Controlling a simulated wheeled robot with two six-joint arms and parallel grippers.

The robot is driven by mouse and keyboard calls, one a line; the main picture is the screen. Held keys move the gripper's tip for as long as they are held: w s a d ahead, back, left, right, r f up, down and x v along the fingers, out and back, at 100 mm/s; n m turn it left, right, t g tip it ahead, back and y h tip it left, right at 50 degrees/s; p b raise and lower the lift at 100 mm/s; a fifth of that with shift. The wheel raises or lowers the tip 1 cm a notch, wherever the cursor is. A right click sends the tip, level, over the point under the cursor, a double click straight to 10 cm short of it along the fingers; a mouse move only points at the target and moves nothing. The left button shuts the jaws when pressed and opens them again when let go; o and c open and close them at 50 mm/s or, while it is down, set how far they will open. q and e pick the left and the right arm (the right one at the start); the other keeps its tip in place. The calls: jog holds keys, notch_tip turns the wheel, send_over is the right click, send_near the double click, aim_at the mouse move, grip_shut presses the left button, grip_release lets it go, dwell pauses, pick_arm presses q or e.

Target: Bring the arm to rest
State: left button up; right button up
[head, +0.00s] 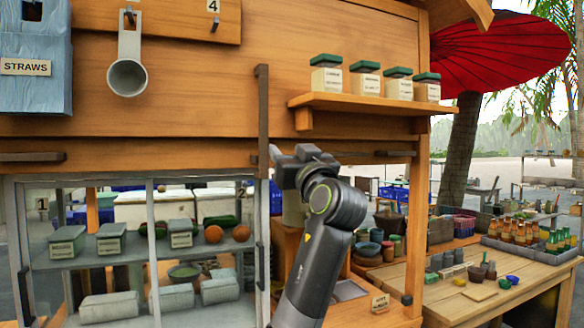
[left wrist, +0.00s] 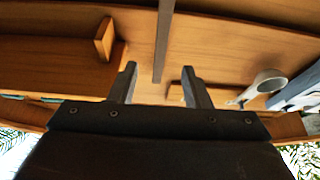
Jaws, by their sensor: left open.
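My left arm rises from the bottom middle of the head view. Its dark gripper (head: 274,160) is raised in front of the wooden stall front (head: 190,70), near a dark vertical bar (head: 263,150). In the left wrist view the two fingers of the left gripper (left wrist: 160,78) stand apart with nothing between them. The dark bar and wooden boards show beyond the fingertips; I cannot tell how close they are. My right gripper is not in view.
A shelf (head: 358,104) with several green-lidded jars is right of the gripper. A grey scoop (head: 127,78) and a blue straws box (head: 32,62) hang at left. A glass-fronted case (head: 150,250) is lower left; a wooden table (head: 480,293) with bottles is lower right.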

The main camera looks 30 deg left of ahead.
pick_arm(q)
jog(key=shift+s+d+f, duration=0.3)
jog(key=shift+s+d, duration=0.15)
jog(key=shift+d, duration=0.05)
